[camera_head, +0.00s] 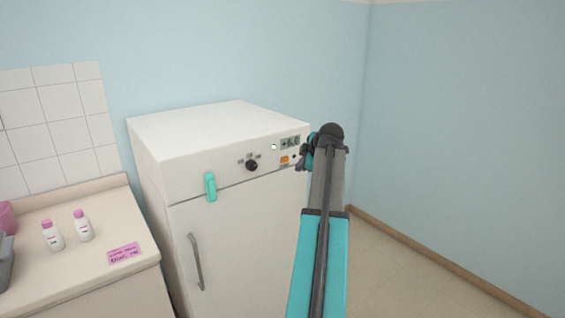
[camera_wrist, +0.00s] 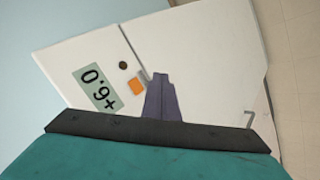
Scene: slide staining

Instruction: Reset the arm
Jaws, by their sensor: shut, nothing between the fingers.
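My arm reaches up and forward on the right side of the head view, turquoise and grey. My gripper (camera_head: 301,164) is at its far end, in front of the upper right part of the white refrigerator's front panel. In the wrist view the dark fingers (camera_wrist: 161,97) are together with nothing between them. They point toward the front of the refrigerator (camera_wrist: 205,60). I cannot tell whether the fingertips touch it.
The refrigerator (camera_head: 240,235) has a closed door, a handle (camera_head: 195,262), a turquoise latch (camera_head: 210,187), a black knob (camera_head: 252,165) and a display (camera_wrist: 97,90) reading +6.0. A counter (camera_head: 90,278) at left holds two pink-capped bottles (camera_head: 83,226) and a pink note (camera_head: 125,253). Floor at right is clear.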

